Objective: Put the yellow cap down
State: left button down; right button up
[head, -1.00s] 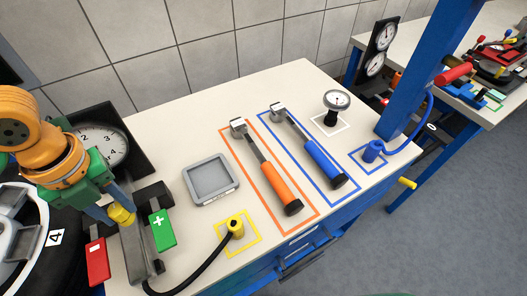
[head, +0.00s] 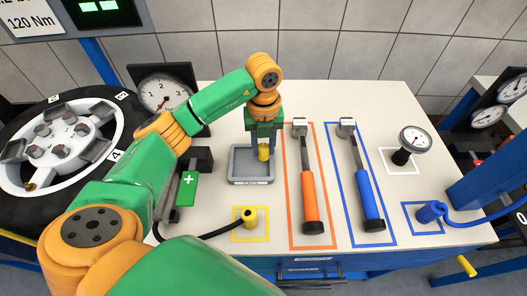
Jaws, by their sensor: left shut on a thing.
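The yellow cap (head: 263,152) is a small yellow cylinder at the middle of the head view. My left gripper (head: 263,146) is shut on it, pointing down, over the grey tray (head: 250,181). The tray is a shallow square with a raised rim and a small label on its front edge. The cap overlaps the tray's inside in the picture; I cannot tell whether it touches the tray floor. My right gripper is not in view.
An orange-handled tool (head: 309,196) and a blue-handled tool (head: 367,190) lie right of the tray. A yellow hose end (head: 249,217) stands in front. A gauge (head: 414,140) and a blue fitting (head: 430,211) are farther right. The wheel (head: 60,150) is at left.

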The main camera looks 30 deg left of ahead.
aim_at(263, 154)
pick_arm(q)
jog(key=shift+s+a+f+p, duration=0.1)
jog(key=shift+f+p, duration=0.15)
jog(key=shift+f, duration=0.4)
jog(key=shift+s+a+f+p, duration=0.1)
jog(key=shift+f+p, duration=0.1)
jog(key=shift+f, duration=0.4)
jog(key=shift+w+d+f+b, duration=0.1)
jog(key=shift+f+b, duration=0.2)
jog(key=shift+f, duration=0.05)
jog(key=c, duration=0.6)
grip_release()
jog(key=shift+r, duration=0.1)
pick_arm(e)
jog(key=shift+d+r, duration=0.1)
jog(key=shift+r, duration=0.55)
pick_arm(q)
jog(key=shift+o, duration=0.2)
jog(key=shift+r, duration=0.3)
notch_tip(263, 154, up, 6)
jog(key=shift+w+f+b, duration=0.1)
jog(key=shift+b, duration=0.4)
notch_tip(263, 154, up, 6)
jog(key=shift+p, duration=0.6)
